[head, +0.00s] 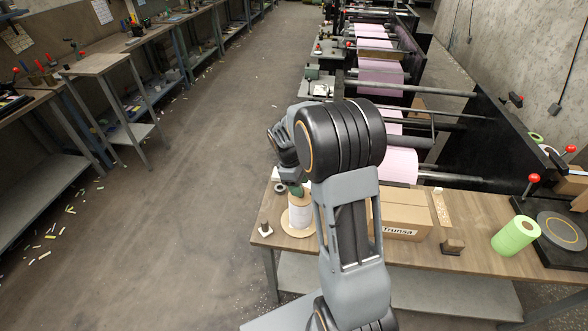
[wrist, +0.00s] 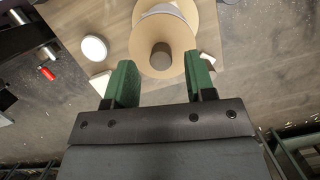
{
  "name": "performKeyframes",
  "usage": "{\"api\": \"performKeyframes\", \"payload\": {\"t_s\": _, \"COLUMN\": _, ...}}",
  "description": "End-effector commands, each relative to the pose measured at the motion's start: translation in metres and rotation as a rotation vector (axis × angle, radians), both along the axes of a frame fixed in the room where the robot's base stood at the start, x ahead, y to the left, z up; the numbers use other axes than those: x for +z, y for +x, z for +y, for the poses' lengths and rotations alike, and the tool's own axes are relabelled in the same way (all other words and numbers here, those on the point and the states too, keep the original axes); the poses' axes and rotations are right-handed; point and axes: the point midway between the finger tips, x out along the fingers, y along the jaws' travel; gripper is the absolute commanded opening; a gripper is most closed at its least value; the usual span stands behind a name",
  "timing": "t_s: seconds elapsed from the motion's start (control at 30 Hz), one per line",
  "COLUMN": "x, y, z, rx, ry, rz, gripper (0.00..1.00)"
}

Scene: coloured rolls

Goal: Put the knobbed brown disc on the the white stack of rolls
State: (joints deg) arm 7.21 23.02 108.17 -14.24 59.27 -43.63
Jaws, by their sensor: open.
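The knobbed brown disc (wrist: 146,35) shows in the wrist view, its round knob (wrist: 161,56) facing my camera. It overlaps the white stack of rolls (wrist: 163,9), and appears to lie on top of it; the contact itself is hidden. In the head view the white stack (head: 300,217) stands upright on a tan round base (head: 287,223) at the table's left end, its top hidden by my gripper. My gripper (wrist: 161,80) is open, its green fingers apart on either side of the knob. In the head view my gripper (head: 297,190) is just above the stack, partly hidden by my arm.
A cardboard box (head: 403,214) stands right of the stack on the wooden table (head: 470,236). A green roll (head: 514,235) lies farther right. Printing machines with pink rolls (head: 380,75) are behind. The floor left is open.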

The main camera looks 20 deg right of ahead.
Motion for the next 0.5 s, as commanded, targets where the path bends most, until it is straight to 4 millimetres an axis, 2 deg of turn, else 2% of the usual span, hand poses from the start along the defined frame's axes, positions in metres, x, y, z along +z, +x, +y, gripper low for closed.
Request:
{"api": "performKeyframes", "payload": {"t_s": 0.3, "x": 0.058, "y": 0.013, "z": 0.012, "rx": 0.0, "ry": -0.001, "rz": -0.005, "gripper": 0.5}}
{"api": "performKeyframes", "payload": {"t_s": 0.5, "x": 0.082, "y": 0.017, "z": 0.017, "rx": 0.0, "ry": 0.0, "rz": -0.001, "gripper": 0.5}}
